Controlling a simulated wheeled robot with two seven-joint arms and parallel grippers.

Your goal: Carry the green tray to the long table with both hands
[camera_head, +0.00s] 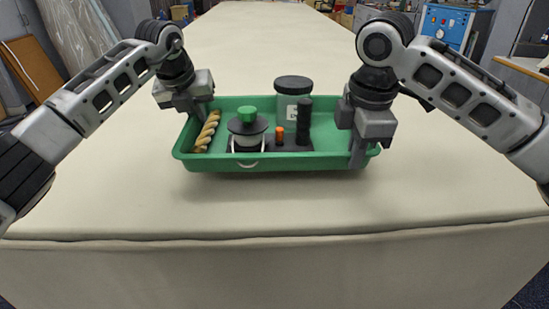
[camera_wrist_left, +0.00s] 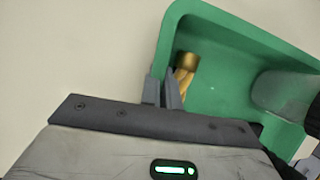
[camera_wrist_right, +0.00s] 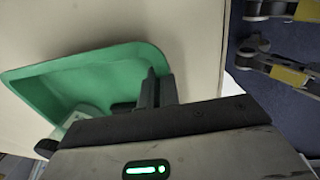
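The green tray (camera_head: 330,160) is over the cream cloth of the long table (camera_head: 290,205); I cannot tell if it touches the cloth or hangs just above it. My left gripper (camera_head: 203,110) is at the tray's left end wall, its fingers close together around the rim in the left wrist view (camera_wrist_left: 164,90). My right gripper (camera_head: 358,145) is at the right end wall, and its fingers pinch the rim in the right wrist view (camera_wrist_right: 158,90). The tray looks level. It carries a twisted tan piece (camera_head: 207,130), a grey-and-green lidded pot (camera_head: 248,130) and a dark-lidded jar (camera_head: 293,95).
A black cylinder (camera_head: 304,120) and a small orange-topped bottle (camera_head: 280,134) also stand in the tray. The table's front edge (camera_head: 280,238) runs across nearby. The cloth around and beyond the tray is clear. A blue cabinet (camera_head: 455,25) stands past the table at right.

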